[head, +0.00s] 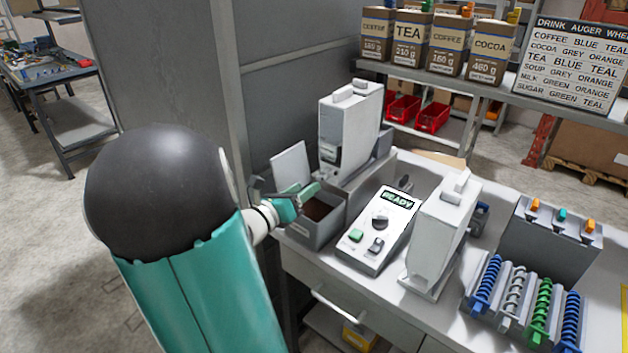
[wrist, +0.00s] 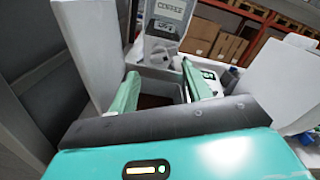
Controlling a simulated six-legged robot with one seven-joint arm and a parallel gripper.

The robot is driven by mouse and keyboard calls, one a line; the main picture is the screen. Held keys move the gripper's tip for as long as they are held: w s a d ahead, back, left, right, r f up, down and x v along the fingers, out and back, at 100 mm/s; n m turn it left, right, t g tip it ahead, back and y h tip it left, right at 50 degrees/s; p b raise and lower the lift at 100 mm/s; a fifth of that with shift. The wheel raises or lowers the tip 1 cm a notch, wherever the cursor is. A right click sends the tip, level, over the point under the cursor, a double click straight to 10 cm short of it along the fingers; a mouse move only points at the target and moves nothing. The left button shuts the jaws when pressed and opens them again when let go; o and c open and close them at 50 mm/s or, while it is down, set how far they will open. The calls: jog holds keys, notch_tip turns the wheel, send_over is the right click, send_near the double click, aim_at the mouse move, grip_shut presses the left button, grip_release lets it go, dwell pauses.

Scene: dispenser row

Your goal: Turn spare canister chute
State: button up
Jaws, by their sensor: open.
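My gripper (head: 306,193) is open and empty, with its fingers above a grey box (head: 318,232) holding something dark brown. In the wrist view the two green fingers (wrist: 163,88) stand apart over this box. A white canister (head: 445,230) stands on the bench right of the console, with a blue part (head: 482,214) at its far side. Another white canister (head: 349,125) stands behind the box. In the wrist view this rear canister bears a COFFEE label (wrist: 170,10). I cannot tell from the pictures which canister is the spare, and no chute shows clearly.
A console (head: 377,232) reading READY stands between the box and the right canister. A rack of coloured augers (head: 525,305) is at the right. A white panel (head: 291,166) stands upright at the box's left. Labelled bags (head: 408,38) and a sign (head: 570,62) are behind.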

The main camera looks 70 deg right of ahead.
aim_at(319, 177)
jog(key=x, duration=0.5)
jog(key=shift+w+d, duration=0.1)
jog(key=shift+d, duration=0.05)
jog(key=shift+c, duration=0.2)
jog(key=c, duration=1)
